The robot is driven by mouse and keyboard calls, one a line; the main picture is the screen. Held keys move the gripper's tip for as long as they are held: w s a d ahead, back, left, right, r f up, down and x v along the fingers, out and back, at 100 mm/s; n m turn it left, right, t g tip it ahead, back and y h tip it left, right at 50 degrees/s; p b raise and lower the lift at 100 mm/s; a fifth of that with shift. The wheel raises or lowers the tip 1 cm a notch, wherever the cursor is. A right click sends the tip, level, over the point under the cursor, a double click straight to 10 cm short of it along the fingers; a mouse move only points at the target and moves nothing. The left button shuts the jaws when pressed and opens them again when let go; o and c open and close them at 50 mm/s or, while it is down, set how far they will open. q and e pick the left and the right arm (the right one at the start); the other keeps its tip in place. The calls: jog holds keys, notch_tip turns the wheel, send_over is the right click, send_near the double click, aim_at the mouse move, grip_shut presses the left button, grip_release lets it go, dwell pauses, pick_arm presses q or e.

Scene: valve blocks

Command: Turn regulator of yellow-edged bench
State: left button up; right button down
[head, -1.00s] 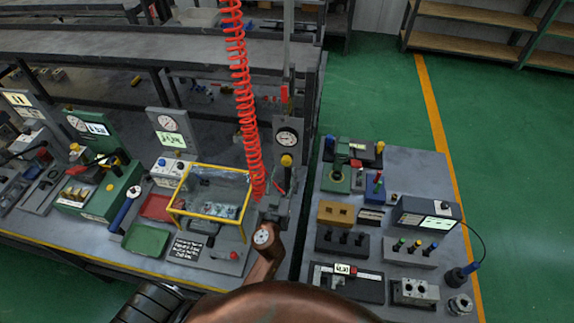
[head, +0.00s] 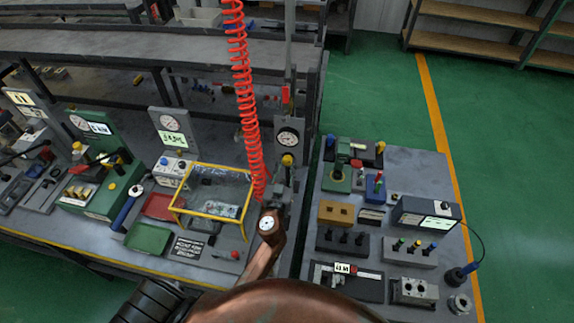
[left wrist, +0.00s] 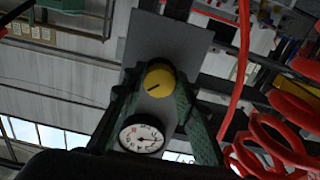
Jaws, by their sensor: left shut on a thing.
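The regulator's yellow knob (head: 287,160), with a dark mark on its face, sits below a round white-faced gauge (head: 288,138) on a grey post at the right end of the yellow-edged bench (head: 95,259). The knob (left wrist: 158,80) and gauge (left wrist: 142,136) also show in the left wrist view, with the gauge below the knob in that picture. My left gripper (left wrist: 157,92) is shut on the knob, with its green fingers on either side. In the head view my left gripper (head: 281,185) is small and dark. My right gripper is not in view.
A red coiled hose (head: 246,100) hangs close to my left gripper. A yellow-framed clear box (head: 212,195) stands left of my arm. A grey bench (head: 400,165) with several devices stands to the right, beyond a narrow gap. Green floor (head: 500,150) is clear farther right.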

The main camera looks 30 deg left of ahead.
pick_arm(q)
jog(key=c, duration=0.4)
jog(key=shift+c, duration=0.2)
jog(key=shift+m, duration=0.3)
jog(key=shift+m+b, duration=0.35)
jog(key=shift+m, duration=0.55)
jog(key=m, duration=0.2)
jog(key=shift+m, duration=0.3)
jog(key=m, duration=0.3)
jog(key=shift+m, duration=2.6)
